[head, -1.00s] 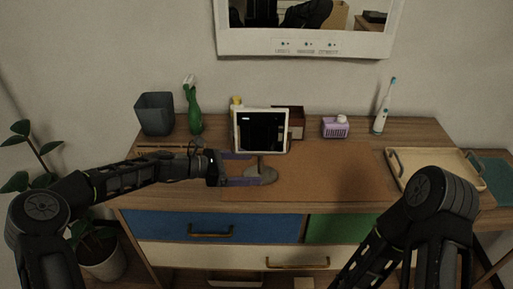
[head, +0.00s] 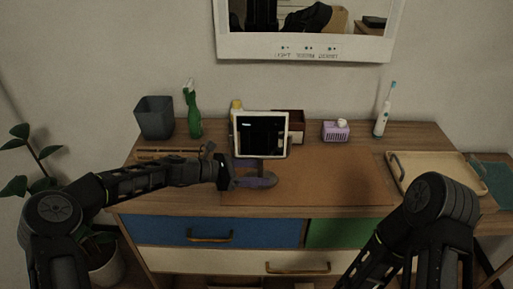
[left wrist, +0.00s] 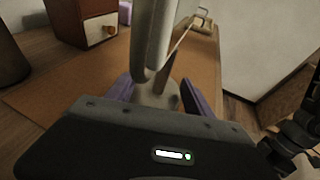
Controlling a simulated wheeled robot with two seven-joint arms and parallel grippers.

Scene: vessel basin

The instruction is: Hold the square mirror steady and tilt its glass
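The square mirror (head: 260,134) stands upright on the desk in the head view, with a white frame and dark glass facing me. Its stem and round foot are partly hidden by my left gripper (head: 262,171). The left gripper comes in low from the left, its purple fingers spread on either side of the stem. In the left wrist view the mirror (left wrist: 155,35) is seen nearly edge-on, and its stem and foot lie between the fingers of the left gripper (left wrist: 160,95), which look apart. Contact is not clear. My right gripper is out of view.
A green spray bottle (head: 193,115) and dark bin (head: 154,118) stand left. A wooden box (head: 290,121) is behind the mirror; a purple tissue box (head: 336,132), toothbrush (head: 383,112) and tray (head: 395,182) are right. The brown mat (head: 340,180) is clear right of the mirror.

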